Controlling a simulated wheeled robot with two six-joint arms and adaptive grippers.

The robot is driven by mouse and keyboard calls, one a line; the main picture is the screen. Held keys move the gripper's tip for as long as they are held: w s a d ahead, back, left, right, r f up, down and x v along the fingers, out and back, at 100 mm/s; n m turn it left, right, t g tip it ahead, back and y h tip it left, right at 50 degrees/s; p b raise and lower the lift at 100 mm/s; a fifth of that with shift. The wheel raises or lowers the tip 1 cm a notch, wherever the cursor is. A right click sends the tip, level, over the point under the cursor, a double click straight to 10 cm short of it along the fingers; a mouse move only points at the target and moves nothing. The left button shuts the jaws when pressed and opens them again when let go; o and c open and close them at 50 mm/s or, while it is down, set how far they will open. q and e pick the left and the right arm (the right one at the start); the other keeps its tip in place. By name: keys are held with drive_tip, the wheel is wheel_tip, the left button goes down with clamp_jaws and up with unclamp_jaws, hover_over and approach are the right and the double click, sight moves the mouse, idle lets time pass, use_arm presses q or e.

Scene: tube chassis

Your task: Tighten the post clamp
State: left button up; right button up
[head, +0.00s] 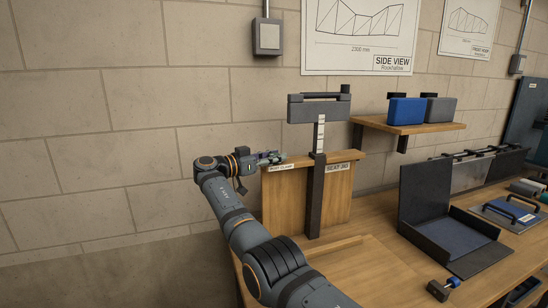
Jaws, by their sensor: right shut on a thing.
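My right gripper (268,158) is at the upper left edge of a wooden stand (285,198), beside a label (281,167) that appears to read "POST CLAMP". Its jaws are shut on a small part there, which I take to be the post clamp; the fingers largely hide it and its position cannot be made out. A dark upright post (315,200) runs up the stand, with a pale marked strip (320,136) and a dark grey head block (318,112) on top. My left gripper is not in view.
A wall shelf (410,127) right of the post holds a blue box (406,111) and a grey one (440,110). On the wooden bench stand an open dark tray (462,234), a blue handled case (511,215) and a small dark-and-blue fitting (443,289). The wall left of my arm is clear.

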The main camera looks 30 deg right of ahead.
drive_tip(key=shift+f, duration=0.1)
drive_tip(key=o, duration=1.2)
drive_tip(key=a, duration=0.7)
drive_tip(key=shift+s+a, duration=0.1)
drive_tip(key=shift+a, duration=0.15)
